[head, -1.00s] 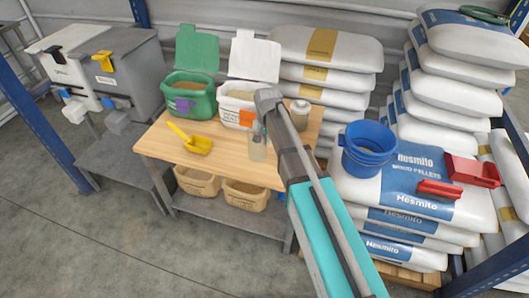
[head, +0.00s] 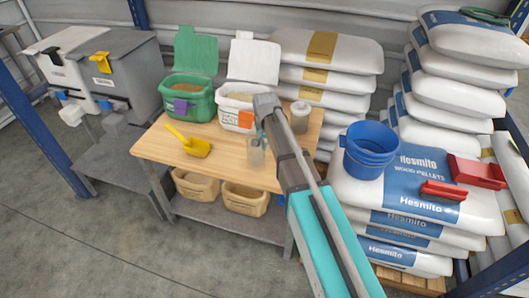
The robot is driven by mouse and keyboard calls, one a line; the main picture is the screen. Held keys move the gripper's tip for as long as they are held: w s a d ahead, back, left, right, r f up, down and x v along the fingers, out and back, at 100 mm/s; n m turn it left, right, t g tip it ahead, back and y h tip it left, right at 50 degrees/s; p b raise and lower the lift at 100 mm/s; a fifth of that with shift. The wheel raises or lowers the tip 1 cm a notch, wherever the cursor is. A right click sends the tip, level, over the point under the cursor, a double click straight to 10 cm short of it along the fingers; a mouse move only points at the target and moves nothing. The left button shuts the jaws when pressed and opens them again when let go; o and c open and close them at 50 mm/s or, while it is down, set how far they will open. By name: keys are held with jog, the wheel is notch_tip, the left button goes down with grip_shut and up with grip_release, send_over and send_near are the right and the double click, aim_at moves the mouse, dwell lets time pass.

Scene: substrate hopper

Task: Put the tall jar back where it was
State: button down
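A clear jar (head: 256,154), the taller-looking of two, is upright at the wooden table's (head: 228,171) front part. My gripper (head: 259,134) is directly above it and at its top, reaching in from the lower right. The fingers are small and partly hidden by my wrist, so I cannot tell whether they are closed on the jar. I also cannot tell whether its base touches the table. A second, lidded jar (head: 300,117) with pale contents stands at the table's right, behind my arm.
An open green bin (head: 201,105) and a white bin (head: 228,119) stand at the table's back. A yellow scoop (head: 197,147) lies at left front. Stacked bags (head: 407,184) bearing a blue bucket (head: 369,149) and red scoops (head: 477,172) rise at right.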

jog(key=shift+f+b, duration=0.6)
jog(key=shift+f, duration=0.35)
jog(key=shift+f, duration=0.15)
jog(key=c, duration=0.8)
grip_release()
jog(key=shift+r, duration=0.2)
notch_tip(320, 180, up, 12)
jog(key=p, duration=1.2)
jog(key=shift+d, duration=0.1)
